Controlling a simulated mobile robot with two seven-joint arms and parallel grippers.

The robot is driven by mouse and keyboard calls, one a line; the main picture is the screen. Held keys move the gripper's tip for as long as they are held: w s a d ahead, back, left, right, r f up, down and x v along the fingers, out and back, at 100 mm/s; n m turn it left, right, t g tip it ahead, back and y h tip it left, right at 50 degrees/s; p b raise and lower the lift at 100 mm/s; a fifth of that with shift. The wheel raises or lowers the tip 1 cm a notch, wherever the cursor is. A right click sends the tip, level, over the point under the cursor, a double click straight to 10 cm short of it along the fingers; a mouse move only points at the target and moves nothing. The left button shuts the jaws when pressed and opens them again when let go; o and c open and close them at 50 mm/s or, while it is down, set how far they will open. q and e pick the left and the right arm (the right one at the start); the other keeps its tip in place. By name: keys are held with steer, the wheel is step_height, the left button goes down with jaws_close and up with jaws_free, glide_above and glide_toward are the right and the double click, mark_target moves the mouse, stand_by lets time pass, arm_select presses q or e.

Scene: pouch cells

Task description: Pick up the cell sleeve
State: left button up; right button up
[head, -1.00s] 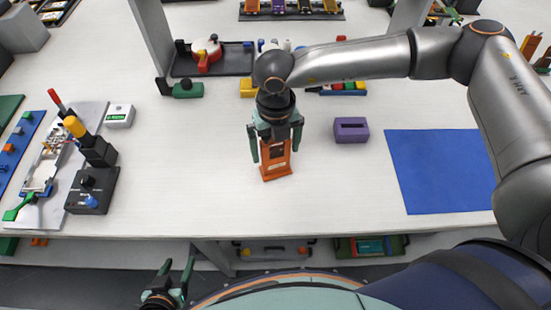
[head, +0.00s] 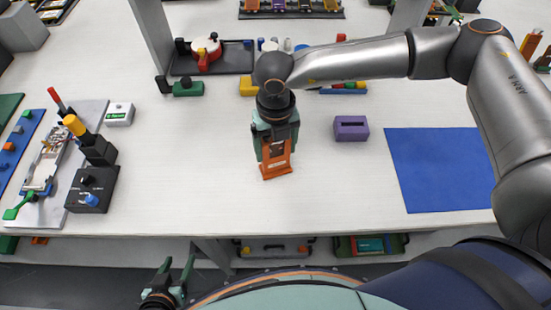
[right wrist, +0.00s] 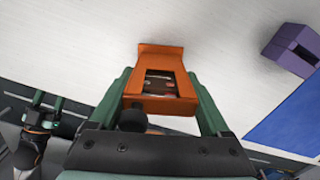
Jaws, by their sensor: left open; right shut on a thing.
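The cell sleeve (head: 277,168) is an orange upright piece with a flared foot, standing on the white table in the middle of the head view. In the right wrist view the sleeve (right wrist: 160,58) shows a window with a dark and silvery inside. My right gripper (head: 276,152) is shut on the sleeve, one green finger on each side, also in the right wrist view (right wrist: 163,100). The sleeve's upper part is partly hidden by the gripper. My left gripper (head: 174,275) is open and empty, below the table's front edge.
A purple slotted block (head: 351,128) and a blue mat (head: 437,170) lie to the right. A black control box (head: 92,188) and a white device (head: 119,114) stand left. A dark tray (head: 212,60) is behind. The table front is clear around the sleeve.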

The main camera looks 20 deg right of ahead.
jaws_close()
steer(key=shift+r, duration=0.15)
